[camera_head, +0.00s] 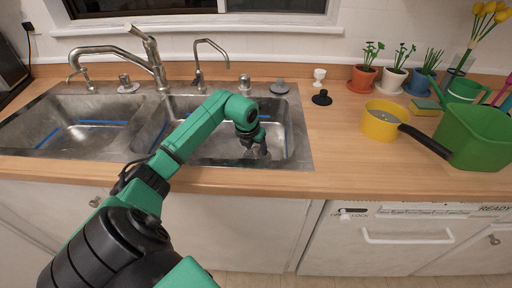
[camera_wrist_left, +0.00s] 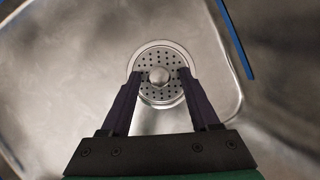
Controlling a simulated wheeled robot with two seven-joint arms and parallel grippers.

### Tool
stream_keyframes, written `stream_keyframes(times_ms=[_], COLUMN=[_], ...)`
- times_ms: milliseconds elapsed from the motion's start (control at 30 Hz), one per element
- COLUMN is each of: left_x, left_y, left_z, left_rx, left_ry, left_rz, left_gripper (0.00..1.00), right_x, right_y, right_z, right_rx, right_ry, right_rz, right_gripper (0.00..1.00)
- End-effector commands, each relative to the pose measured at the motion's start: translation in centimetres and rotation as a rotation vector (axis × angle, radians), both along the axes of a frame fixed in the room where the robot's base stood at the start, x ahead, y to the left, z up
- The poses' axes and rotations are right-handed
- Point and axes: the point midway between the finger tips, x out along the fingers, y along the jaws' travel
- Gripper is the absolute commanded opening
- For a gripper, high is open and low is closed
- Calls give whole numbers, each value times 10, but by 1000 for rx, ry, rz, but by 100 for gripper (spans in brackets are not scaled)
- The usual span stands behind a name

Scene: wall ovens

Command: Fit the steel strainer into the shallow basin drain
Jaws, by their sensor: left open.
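The steel strainer (camera_wrist_left: 158,92), a round perforated disc with a central knob (camera_wrist_left: 158,75), shows in the left wrist view. It lies within the round metal rim of the drain (camera_wrist_left: 160,43); I cannot tell whether it sits fully flush. My left gripper is over the right-hand basin (camera_head: 217,108) in the head view (camera_head: 256,147). In the wrist view its dark fingers (camera_wrist_left: 159,74) are open, one on each side of the knob, apart from it. In the head view my arm and gripper hide the strainer and drain. My right gripper is out of view.
Another basin (camera_head: 75,120) lies left, with a tall faucet (camera_head: 150,60) behind the divider. A yellow pot (camera_head: 380,121) and green watering can (camera_head: 475,135) occupy the right counter.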

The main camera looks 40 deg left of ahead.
Motion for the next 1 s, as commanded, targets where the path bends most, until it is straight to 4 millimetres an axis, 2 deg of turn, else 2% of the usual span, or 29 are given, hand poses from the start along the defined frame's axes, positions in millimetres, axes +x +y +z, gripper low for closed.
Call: stream_keyframes(times_ms=[167,400,500,633,1000], left_x=[-8,-32,-39,-44,-44], left_y=[-1,-8,-10,-12,-12], left_z=[23,82,100,110,111], left_rx=[6,6,3,1,0], left_ry=[-4,-5,-3,-2,-1], left_rz=[0,0,1,0,0], left_gripper=[62,62,62,62,62], right_x=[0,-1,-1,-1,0], right_y=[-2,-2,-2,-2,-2], right_z=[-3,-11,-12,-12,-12], right_rx=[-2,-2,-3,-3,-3], right_ry=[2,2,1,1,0], right_rz=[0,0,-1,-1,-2], right_gripper=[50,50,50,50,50])
